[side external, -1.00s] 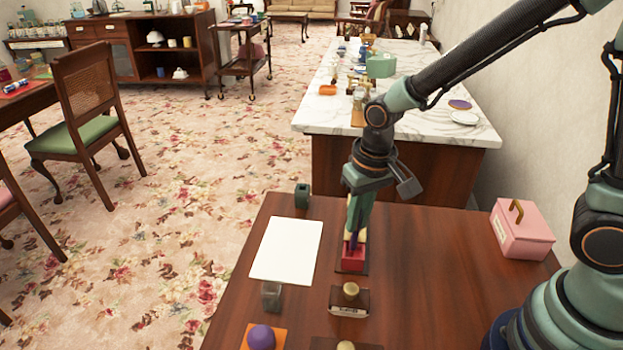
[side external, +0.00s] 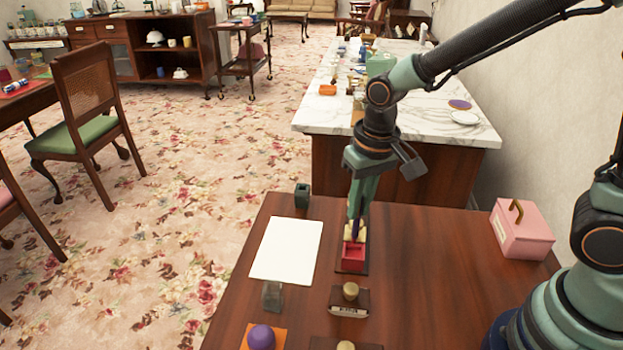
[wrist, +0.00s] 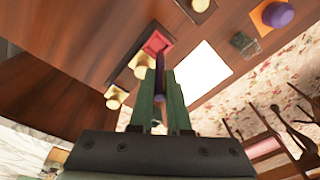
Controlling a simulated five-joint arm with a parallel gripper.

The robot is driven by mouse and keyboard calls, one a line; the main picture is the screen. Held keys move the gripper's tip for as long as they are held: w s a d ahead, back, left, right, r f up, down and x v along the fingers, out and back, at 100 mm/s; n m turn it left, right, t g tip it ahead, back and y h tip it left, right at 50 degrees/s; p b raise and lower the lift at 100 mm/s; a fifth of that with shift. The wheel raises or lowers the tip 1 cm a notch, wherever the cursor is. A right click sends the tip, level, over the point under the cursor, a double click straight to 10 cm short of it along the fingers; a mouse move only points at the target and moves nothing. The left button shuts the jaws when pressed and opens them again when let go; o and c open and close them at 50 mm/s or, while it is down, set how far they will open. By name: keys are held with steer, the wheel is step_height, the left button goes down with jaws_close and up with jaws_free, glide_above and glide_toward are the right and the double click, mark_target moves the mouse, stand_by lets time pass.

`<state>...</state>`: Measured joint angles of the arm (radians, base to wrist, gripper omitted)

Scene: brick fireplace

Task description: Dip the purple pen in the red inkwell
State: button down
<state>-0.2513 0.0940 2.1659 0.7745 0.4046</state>
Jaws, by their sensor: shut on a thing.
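My gripper (side external: 357,214) is shut on the purple pen (side external: 355,229) and points down over the far side of the red inkwell (side external: 352,261). The inkwell is an open red box on a dark base, with a cream knob behind it. In the wrist view the pen (wrist: 159,76) runs out between the green fingers of my gripper (wrist: 162,95), and its end appears near the rim of the red inkwell (wrist: 157,43). The pen's tip looks close to the inkwell's back edge. I cannot tell whether it is inside or above it.
A white sheet (side external: 287,250) lies left of the inkwell. A green holder (side external: 302,196), a grey glass pot (side external: 271,297), a knobbed dark block (side external: 349,303) and a purple dome (side external: 261,338) stand around. A pink box (side external: 522,232) is at the right. The wood between is clear.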

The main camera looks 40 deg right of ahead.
steer(key=shift+r, duration=1.85)
